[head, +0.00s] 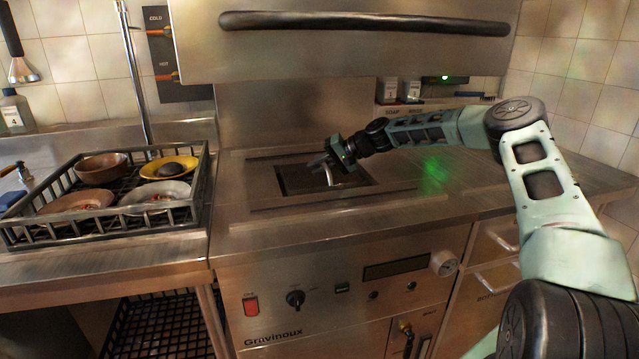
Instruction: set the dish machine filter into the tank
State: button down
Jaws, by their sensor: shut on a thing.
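The dish machine's tank opening (296,184) is a dark square well in the steel deck, with a raised metal rim around it. My gripper (325,163) is over the right part of this opening, reaching in from the right. It is shut on a small pale metal piece, which looks like the handle of the filter (331,177). This piece hangs down from the jaws toward the opening. The rest of the filter is hard to make out against the dark well. I cannot tell whether it is seated or still above the tank floor.
A dark dish rack (105,229) with several bowls and plates stands left of the machine. The raised steel hood (350,50) with its long black handle (365,22) is above my arm. Small containers (398,90) stand on a shelf behind. The deck right of the opening is clear.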

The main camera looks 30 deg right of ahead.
aim_at(320, 180)
jog(key=shift+f, duration=2.45)
jog(key=shift+f, duration=0.2)
jog(key=c, duration=1.4)
grip_release()
jog(key=shift+c, duration=0.2)
jog(key=shift+r, duration=0.2)
jog(key=v, duration=1.2)
jog(key=shift+s+a+b, duration=0.1)
jog(key=shift+b, duration=0.2)
